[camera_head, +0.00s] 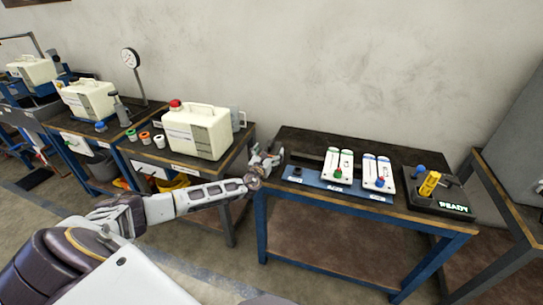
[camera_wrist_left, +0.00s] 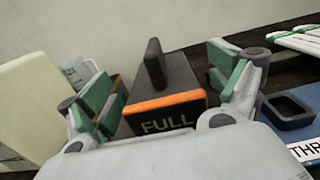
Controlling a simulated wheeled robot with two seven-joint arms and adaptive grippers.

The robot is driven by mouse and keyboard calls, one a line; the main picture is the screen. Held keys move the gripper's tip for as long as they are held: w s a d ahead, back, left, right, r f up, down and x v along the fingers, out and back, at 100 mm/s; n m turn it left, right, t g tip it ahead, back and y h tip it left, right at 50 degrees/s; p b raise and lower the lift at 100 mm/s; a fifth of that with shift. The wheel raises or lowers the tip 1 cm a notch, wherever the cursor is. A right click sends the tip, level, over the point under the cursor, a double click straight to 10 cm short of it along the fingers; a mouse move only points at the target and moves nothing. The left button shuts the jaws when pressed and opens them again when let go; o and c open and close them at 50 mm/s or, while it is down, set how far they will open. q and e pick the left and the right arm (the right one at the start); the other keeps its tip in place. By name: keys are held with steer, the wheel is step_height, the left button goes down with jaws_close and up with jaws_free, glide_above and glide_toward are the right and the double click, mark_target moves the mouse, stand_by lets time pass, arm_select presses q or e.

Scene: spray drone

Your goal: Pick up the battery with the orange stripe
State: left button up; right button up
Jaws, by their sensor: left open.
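The battery with the orange stripe (camera_wrist_left: 162,104) shows in the left wrist view. It is a dark block with an upright black handle on top and the word FULL below the stripe. My left gripper (camera_wrist_left: 168,88) is open, with one green-padded finger on each side of the battery. Gaps show between the pads and the block, so it is not gripped. In the head view, my left gripper (camera_head: 268,158) is at the left end of the dark-topped table (camera_head: 310,142) and mostly hides the battery. My right gripper is in neither view.
A blue panel (camera_head: 325,185) with two white switch units (camera_head: 338,166) lies right of the gripper. An empty dark socket (camera_wrist_left: 287,108) is close to the right finger. A cream case (camera_head: 197,131) stands on the left bench. A READY stand (camera_head: 453,207) is at the far right.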

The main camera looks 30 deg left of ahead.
arm_select(q)
steer(key=shift+x, duration=1.1)
steer(key=c, duration=1.7)
steer(key=shift+a+r, duration=0.1)
steer(key=shift+r, duration=0.15)
steer(key=shift+c, duration=0.8)
